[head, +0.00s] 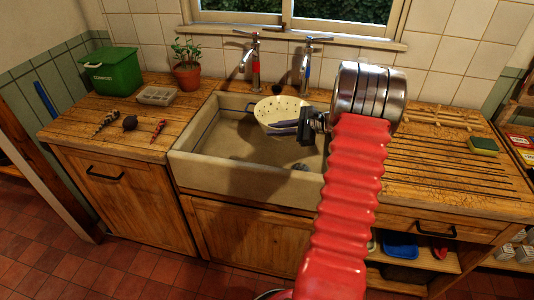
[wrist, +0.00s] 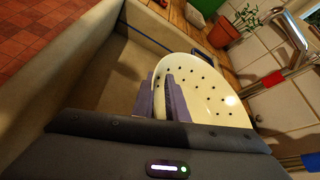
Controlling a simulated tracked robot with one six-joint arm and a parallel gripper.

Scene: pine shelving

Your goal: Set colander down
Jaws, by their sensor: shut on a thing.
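The cream colander (head: 281,106) with dark holes is in my gripper (head: 284,127), over the sink (head: 230,186) near its back right part. In the wrist view my gripper (wrist: 160,95) has its two purple-grey fingers shut on the near rim of the colander (wrist: 205,80). The colander's bowl opens toward the wrist camera and looks empty. A dark blue handle shows at its far side. I cannot tell whether its underside touches the sink. My red arm hides the right part of the sink.
Two taps (head: 254,62) (head: 307,68) stand behind the sink. A potted plant (head: 187,68), green bin (head: 112,70), grey tray (head: 157,95) and small utensils (head: 130,122) are on the left counter. The grooved right counter (head: 440,165) is mostly clear, with a sponge (head: 483,145) and wooden rack (head: 440,117).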

